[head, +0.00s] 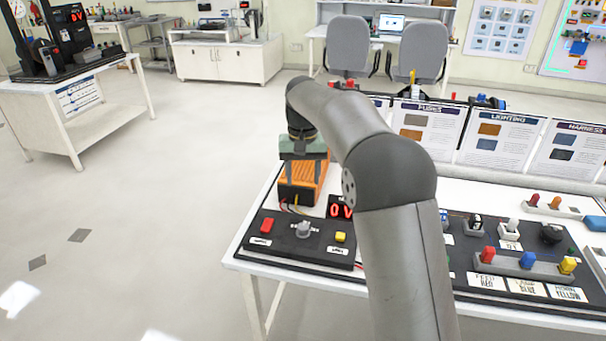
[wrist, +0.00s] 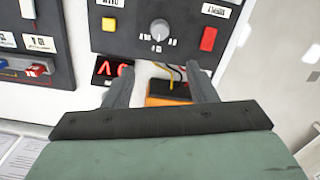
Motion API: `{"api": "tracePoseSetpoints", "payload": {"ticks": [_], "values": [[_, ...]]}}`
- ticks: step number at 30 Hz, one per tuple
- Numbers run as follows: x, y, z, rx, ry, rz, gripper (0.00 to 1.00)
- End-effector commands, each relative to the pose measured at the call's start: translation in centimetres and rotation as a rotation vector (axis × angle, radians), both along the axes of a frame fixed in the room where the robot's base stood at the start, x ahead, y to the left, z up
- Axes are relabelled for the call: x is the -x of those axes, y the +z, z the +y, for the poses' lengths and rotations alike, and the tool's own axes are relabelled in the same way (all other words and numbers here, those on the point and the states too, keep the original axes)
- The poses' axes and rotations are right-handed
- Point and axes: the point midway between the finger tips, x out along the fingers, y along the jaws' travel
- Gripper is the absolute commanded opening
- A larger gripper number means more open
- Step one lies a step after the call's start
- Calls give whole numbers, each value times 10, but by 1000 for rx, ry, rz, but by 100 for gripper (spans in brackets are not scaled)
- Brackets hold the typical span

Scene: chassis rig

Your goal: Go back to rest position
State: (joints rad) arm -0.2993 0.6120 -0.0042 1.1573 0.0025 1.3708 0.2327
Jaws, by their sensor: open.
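My gripper (head: 304,158) is over an orange and black box (head: 297,190) at the left end of the white bench (head: 238,252). In the wrist view my gripper (wrist: 160,82) has its two grey fingers spread apart. The orange and black box (wrist: 168,99) shows between and beyond them, with wires running to it. The wrist body hides part of the box. I cannot tell whether the fingers touch it.
In front of the box is a black control panel (head: 277,252) with a red button, a knob and a yellow button. A red "0V" display (head: 341,207) is beside it. Labelled cards (head: 500,140) stand upright along the bench. Open floor (head: 130,230) lies to the left.

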Motion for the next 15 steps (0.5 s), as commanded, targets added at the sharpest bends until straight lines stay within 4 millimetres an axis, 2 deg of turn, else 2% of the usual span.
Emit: {"api": "tracePoseSetpoints", "payload": {"ticks": [5, 8, 11, 14, 15], "values": [[7, 5, -7, 0, -2, 0, 52], [28, 18, -26, -2, -7, -3, 52], [70, 32, -57, -6, -13, -8, 52], [125, 39, -90, -9, -17, -12, 52], [149, 38, -102, -10, -20, -14, 52]]}}
